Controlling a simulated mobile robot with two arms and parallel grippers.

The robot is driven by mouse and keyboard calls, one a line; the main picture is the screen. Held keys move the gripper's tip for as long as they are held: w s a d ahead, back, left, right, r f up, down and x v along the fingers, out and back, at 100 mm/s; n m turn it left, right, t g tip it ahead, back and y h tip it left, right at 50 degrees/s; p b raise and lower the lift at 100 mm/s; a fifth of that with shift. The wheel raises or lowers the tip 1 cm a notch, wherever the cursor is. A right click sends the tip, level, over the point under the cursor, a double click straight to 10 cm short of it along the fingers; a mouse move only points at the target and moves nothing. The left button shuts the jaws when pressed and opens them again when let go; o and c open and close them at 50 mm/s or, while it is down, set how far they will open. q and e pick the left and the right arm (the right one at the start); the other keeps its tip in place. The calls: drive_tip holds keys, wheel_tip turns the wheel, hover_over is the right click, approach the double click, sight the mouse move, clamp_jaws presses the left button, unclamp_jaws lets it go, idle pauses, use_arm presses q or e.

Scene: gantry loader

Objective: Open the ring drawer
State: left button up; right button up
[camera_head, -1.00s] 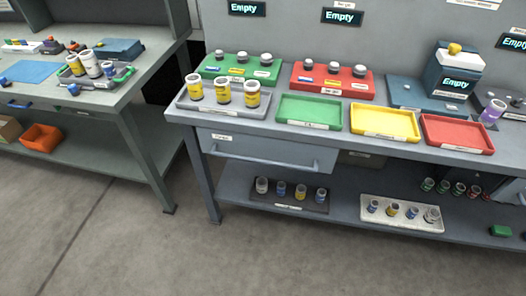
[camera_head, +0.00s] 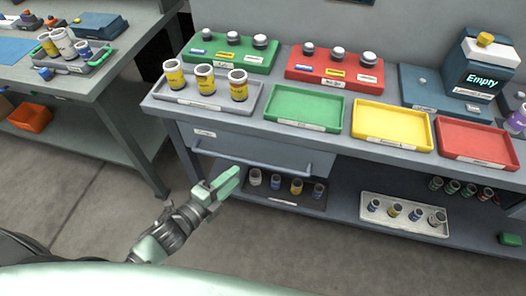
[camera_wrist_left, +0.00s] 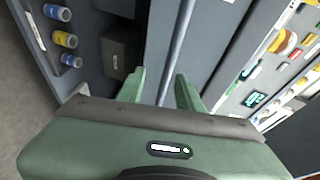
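The ring drawer (camera_head: 250,150) is a grey drawer under the left end of the workbench, with a small label and a long bar handle (camera_head: 262,162). Its front looks closed. My left gripper (camera_head: 228,180) is in front of the drawer, with its green fingertips just below the handle in the head view. In the left wrist view, the fingers (camera_wrist_left: 160,85) are apart, and the handle bar (camera_wrist_left: 178,50) runs through the gap between them. Whether they touch it, I cannot tell. My right gripper is not in view.
Above the drawer, a grey tray (camera_head: 193,101) holds yellow-labelled cups. Green, yellow and red trays stand to its right. The lower shelf has a dark rack (camera_head: 262,197) and a white rack (camera_head: 405,223) of small vials. Another bench (camera_head: 110,88) stands at left, with floor between.

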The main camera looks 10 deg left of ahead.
sight(250, 161)
use_arm(q)
drive_tip(key=shift+m, duration=0.3)
drive_tip(key=x, duration=0.2)
drive_tip(key=r+x, duration=0.1)
drive_tip(key=x, duration=0.4)
drive_tip(key=shift+w+d+r, duration=0.1)
drive_tip(key=shift+d+r, duration=0.2)
drive_tip(key=shift+d, duration=0.05)
drive_tip(key=shift+w+d+f, duration=0.1)
drive_tip(key=shift+w+d, duration=0.05)
drive_tip(key=shift+w, duration=0.1)
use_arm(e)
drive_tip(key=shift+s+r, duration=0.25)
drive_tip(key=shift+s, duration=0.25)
use_arm(q)
clamp_jaws()
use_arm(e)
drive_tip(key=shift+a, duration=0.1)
